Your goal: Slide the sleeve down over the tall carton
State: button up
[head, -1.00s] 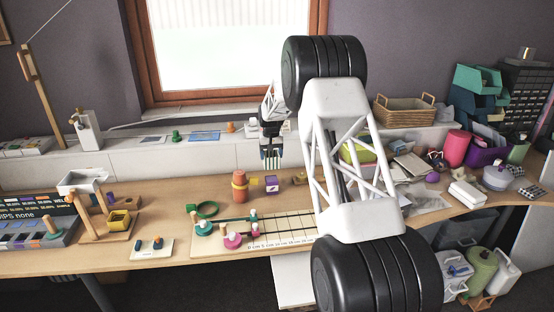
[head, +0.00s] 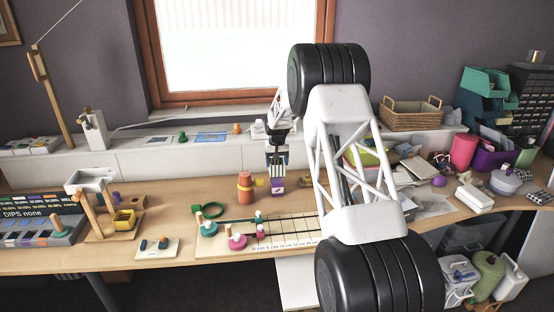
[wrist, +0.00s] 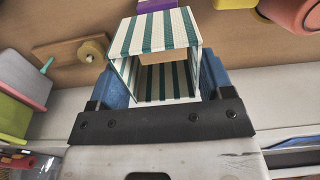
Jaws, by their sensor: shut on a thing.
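The sleeve is an open-ended box with green and white stripes (wrist: 156,33). My gripper (head: 277,152) is shut on it, and the blue finger pads flank it in the wrist view (wrist: 160,88). A small purple carton with a pale label (head: 278,188) stands on the table directly below the sleeve in the head view. The sleeve's lower edge appears at the carton's top there; I cannot tell whether they touch. A purple surface (wrist: 237,3), probably the carton, shows at the top edge of the wrist view. A tan patch shows inside the sleeve.
An orange cylinder (head: 245,188) and a small yellow piece (head: 260,182) stand just left of the carton. A tape roll on a wooden base (wrist: 90,51) is nearby. A windowsill ledge runs behind.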

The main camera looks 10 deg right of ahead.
aim_at(277, 180)
jog(key=shift+f, duration=1.7)
jog(key=shift+f, duration=4.15)
jog(key=o, duration=1.1)
jog(key=shift+r, duration=0.1)
jog(key=shift+r, duration=3.85)
